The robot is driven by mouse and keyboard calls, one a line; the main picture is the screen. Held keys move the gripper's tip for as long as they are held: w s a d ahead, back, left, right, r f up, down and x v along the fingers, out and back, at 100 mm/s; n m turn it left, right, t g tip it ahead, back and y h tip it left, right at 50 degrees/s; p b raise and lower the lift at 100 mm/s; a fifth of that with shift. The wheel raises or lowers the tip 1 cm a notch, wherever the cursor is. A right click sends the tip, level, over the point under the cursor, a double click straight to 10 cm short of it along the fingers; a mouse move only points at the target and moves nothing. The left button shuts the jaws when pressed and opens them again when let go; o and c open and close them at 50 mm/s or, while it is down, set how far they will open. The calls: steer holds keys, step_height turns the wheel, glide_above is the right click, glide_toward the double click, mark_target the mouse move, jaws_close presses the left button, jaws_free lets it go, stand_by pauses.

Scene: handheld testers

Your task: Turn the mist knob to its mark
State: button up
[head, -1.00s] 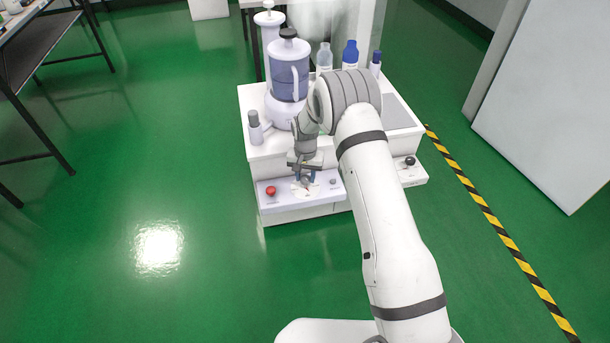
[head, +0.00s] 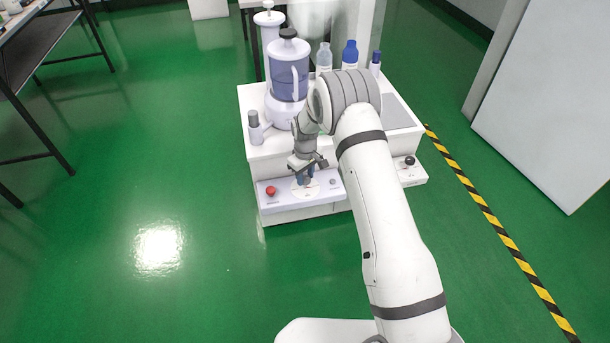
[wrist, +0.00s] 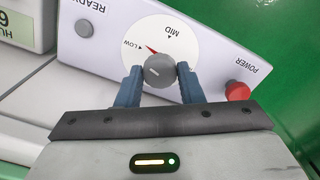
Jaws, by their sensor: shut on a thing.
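The grey mist knob (wrist: 159,69) sits on a round white dial (wrist: 180,38) on the sloping front panel, lettered LOW and MID. A short pale line shows on the knob's top. A red wedge (wrist: 151,49) shows at the knob's edge, close to LOW; I cannot tell whether it belongs to the knob or the dial. My gripper (wrist: 160,76) is shut on the knob, with one blue finger on each side. In the head view my gripper (head: 304,179) stands over the dial (head: 313,191), and the knob is largely hidden.
A red POWER button (wrist: 237,91) and a grey READY button (wrist: 84,28) flank the dial. A display box (wrist: 24,24) stands beyond READY. On the bench are a lidded jug (head: 288,75) and several bottles. A black knob (head: 409,161) sits right of my arm.

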mark_target(305, 178)
steer(key=shift+n, duration=1.6)
steer(key=o, duration=1)
step_height(305, 178, up, 8)
steer(key=shift+f+p, duration=0.1)
steer(key=shift+p, duration=0.9)
